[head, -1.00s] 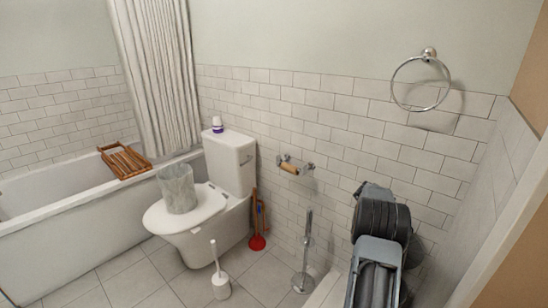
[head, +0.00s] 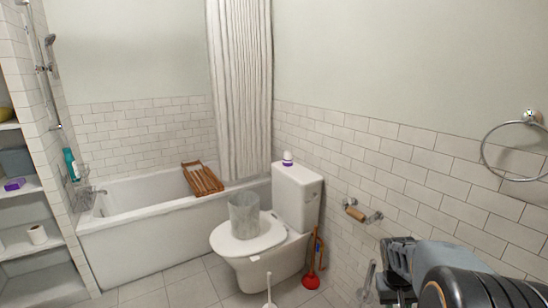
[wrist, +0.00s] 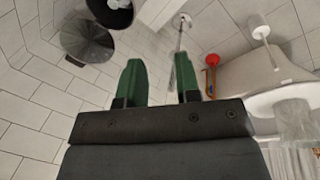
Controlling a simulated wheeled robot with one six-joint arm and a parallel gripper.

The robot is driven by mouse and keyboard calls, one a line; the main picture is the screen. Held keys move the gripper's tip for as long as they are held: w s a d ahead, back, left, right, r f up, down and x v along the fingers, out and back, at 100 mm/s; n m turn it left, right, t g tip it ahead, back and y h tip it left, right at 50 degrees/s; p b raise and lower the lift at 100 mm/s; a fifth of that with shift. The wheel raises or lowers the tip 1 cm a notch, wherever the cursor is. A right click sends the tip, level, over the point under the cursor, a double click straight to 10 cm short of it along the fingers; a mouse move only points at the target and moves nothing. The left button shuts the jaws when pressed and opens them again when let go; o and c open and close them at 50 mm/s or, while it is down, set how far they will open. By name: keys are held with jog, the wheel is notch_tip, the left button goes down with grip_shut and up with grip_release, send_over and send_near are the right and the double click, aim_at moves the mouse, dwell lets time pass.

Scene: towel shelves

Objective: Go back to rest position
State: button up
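My gripper (wrist: 158,62) shows in the wrist view with its two green fingers spread apart and nothing between them. The floor tiles show past the fingertips. In the head view my arm is at the lower right, in front of the tiled wall, with the dark gripper body (head: 396,272) hanging at its left end. The fingers cannot be made out there. The arm looks clear of the toilet (head: 258,248).
Open shelves (head: 35,218) stand at the far left beside the bathtub (head: 165,238). A grey bin (head: 244,214) sits on the toilet lid. A plunger (head: 311,279) stands by the toilet. A towel ring (head: 484,150) and paper holder (head: 357,214) are on the right wall.

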jog(key=s+a+r+n+t+y+p, duration=0.1)
jog(key=s+a+r+p, duration=0.3)
jog(key=a+r, duration=0.4)
jog(key=s+a+r+n+t+y+p, duration=0.1)
jog(key=s+a+r+p, duration=0.3)
jog(key=a+r, duration=0.5)
jog(key=shift+a+r+n+t+p, duration=0.25)
jog(key=shift+a+n+t+p, duration=0.25)
jog(key=shift+a+t, duration=0.4)
